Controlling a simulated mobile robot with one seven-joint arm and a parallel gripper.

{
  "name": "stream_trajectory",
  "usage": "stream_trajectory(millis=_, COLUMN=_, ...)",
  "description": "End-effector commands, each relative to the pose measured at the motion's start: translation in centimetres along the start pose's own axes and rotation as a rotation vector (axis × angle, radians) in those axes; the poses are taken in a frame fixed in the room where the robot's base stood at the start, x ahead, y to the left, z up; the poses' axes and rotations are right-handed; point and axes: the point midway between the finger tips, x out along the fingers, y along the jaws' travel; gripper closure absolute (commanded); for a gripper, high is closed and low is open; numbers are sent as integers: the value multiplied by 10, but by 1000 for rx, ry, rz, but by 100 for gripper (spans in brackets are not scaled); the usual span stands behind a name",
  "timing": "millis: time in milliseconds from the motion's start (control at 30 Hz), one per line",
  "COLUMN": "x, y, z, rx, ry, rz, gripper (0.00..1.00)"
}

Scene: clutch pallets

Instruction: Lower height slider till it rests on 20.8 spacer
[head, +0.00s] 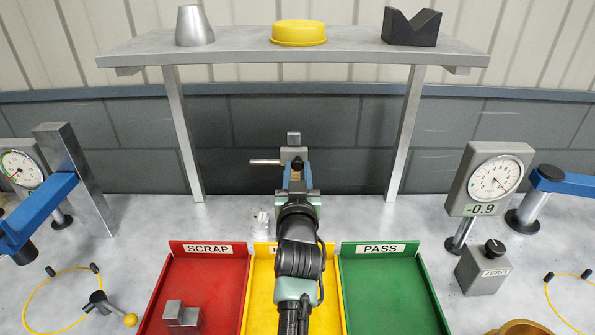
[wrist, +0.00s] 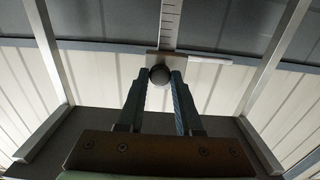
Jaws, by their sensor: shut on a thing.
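The height slider (head: 291,153) is a grey block on an upright post at the back of the bench, with a rod sticking out to the left in the head view. In the wrist view the slider (wrist: 152,60) lies beyond my fingers, with a graduated scale (wrist: 170,22) on the post. My gripper (wrist: 160,77) is shut on a dark round knob (wrist: 160,72) on the slider's front. My arm covers much of the gauge's lower part in the head view. I cannot make out the 20.8 spacer; a small pale piece (head: 262,222) stands left of my arm.
Red SCRAP (head: 205,290), yellow (head: 258,300) and green PASS (head: 385,290) trays lie in front; a metal block (head: 182,316) sits in SCRAP. A shelf (head: 240,46) spans the back. A dial gauge (head: 491,182) reading -0.9 and a ZERO box (head: 484,270) stand right.

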Motion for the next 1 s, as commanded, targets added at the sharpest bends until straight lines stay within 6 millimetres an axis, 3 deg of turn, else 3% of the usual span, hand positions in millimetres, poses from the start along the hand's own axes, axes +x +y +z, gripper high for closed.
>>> stream_trajectory(millis=633, x=0, y=0, z=2, rx=0, ry=1, rz=0, gripper=100)
stream_trajectory(millis=767, x=0, y=0, z=14, rx=0, ry=1, rz=0, gripper=100)
stream_trajectory(millis=1000, x=0, y=1, z=55, rx=-1, ry=0, rz=1, gripper=100)
